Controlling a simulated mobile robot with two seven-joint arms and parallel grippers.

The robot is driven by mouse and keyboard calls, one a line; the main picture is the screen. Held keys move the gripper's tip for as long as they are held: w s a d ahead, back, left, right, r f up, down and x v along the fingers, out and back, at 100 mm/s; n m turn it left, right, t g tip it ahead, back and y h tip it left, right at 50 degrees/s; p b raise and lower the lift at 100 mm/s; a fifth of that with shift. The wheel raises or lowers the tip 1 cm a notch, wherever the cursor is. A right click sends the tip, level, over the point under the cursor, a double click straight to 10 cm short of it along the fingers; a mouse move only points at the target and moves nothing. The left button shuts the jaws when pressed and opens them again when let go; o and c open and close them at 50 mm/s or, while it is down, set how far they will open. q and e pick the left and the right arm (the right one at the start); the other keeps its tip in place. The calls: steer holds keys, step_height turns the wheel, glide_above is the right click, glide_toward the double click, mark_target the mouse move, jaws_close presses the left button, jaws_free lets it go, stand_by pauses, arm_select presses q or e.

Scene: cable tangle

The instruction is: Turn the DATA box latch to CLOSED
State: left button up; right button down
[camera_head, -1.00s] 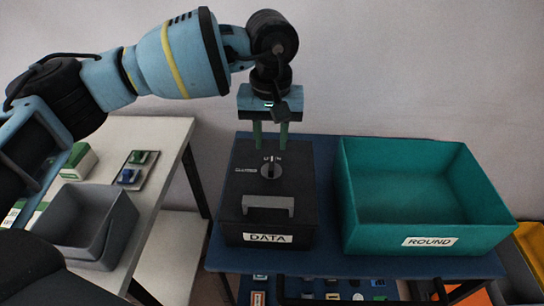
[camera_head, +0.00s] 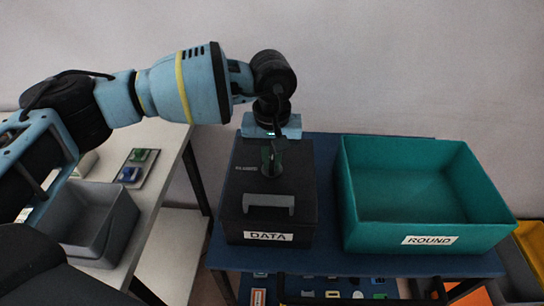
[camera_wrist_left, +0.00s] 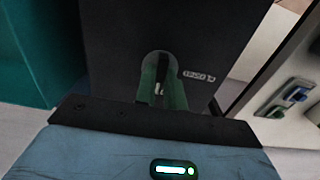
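The DATA box (camera_head: 235,210) is a black box with a handle and a white DATA label on its front. Its latch (camera_wrist_left: 162,68) is a dark bar on a round grey dial on the lid. The word CLOSED is printed to the left of the dial in the head view and right of it in the left wrist view (camera_wrist_left: 198,75). My left gripper (camera_head: 271,168) points straight down at the latch. Its green fingers (camera_wrist_left: 161,85) are close together on both sides of the bar and hide part of it. My right gripper is not in view.
A teal ROUND bin (camera_head: 430,225) stands close to the right of the box on the blue table (camera_head: 330,262). A grey bin (camera_head: 105,235) and a small panel with green and blue parts (camera_head: 137,168) are on the pale table at left.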

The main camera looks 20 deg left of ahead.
arm_select(q)
jaws_close()
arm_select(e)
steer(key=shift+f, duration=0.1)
arm_select(q)
steer(key=shift+n, duration=0.3)
steer(key=n+p, duration=0.1)
steer(key=n, duration=0.2)
steer(key=shift+r+n, duration=0.1)
steer(key=shift+n, duration=0.2)
steer(key=n+p, duration=0.2)
steer(key=n, duration=0.3)
steer(key=n+p, duration=0.2)
steer(key=n, duration=0.3)
steer(key=shift+r+n, duration=0.1)
steer(key=shift+n, duration=0.2)
steer(key=shift+n+p, duration=0.65)
steer(key=shift+n, duration=0.95)
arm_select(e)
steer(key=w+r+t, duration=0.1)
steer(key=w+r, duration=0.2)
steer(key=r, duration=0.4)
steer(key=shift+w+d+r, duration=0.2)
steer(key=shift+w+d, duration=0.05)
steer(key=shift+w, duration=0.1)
